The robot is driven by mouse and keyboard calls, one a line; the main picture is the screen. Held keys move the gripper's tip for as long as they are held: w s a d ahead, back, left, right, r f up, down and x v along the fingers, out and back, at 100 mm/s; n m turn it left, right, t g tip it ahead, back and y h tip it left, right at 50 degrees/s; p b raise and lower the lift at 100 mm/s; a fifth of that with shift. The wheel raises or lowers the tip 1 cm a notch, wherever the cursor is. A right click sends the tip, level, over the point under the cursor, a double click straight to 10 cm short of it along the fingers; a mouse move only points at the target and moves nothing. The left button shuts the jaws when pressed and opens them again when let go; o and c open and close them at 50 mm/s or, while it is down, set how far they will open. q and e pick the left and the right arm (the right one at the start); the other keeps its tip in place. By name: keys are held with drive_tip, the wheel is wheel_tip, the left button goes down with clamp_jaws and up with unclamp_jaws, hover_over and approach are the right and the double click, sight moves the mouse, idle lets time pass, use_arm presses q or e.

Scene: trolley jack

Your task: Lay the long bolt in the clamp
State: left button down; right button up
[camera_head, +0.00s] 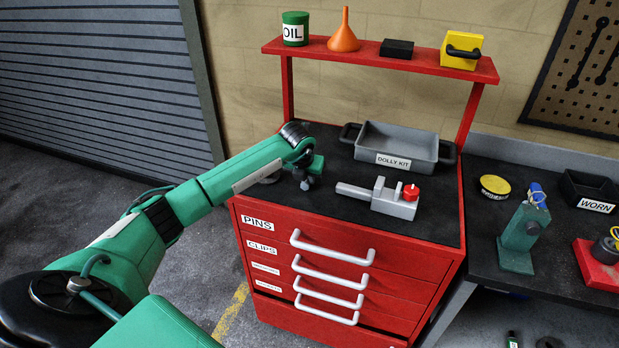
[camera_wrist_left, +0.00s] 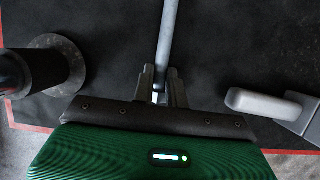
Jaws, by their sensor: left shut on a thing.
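My left gripper (camera_head: 307,183) is low over the black top of the red tool cabinet. In the left wrist view its fingers (camera_wrist_left: 161,88) are shut on a long grey rod, the long bolt (camera_wrist_left: 168,40), near one end. The bolt points away from the gripper; its far end is out of that view, and I cannot make it out in the head view. The clamp (camera_head: 392,202) appears to be the grey block with a red knob and a bar, lying to the right of the gripper. Its rounded bar shows in the wrist view (camera_wrist_left: 262,104). My right gripper is not in view.
A grey tray labelled DOLLY KIT (camera_head: 405,158) stands behind the clamp. A dark round-based object (camera_wrist_left: 62,66) stands close left of the gripper. A red shelf (camera_head: 375,56) with several items rises behind. A green stand (camera_head: 522,235) is on the right bench.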

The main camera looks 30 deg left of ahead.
sight(307, 180)
use_arm(q)
wheel_tip(307, 180, up, 20)
drive_tip(key=b, duration=0.5)
idle(0.6)
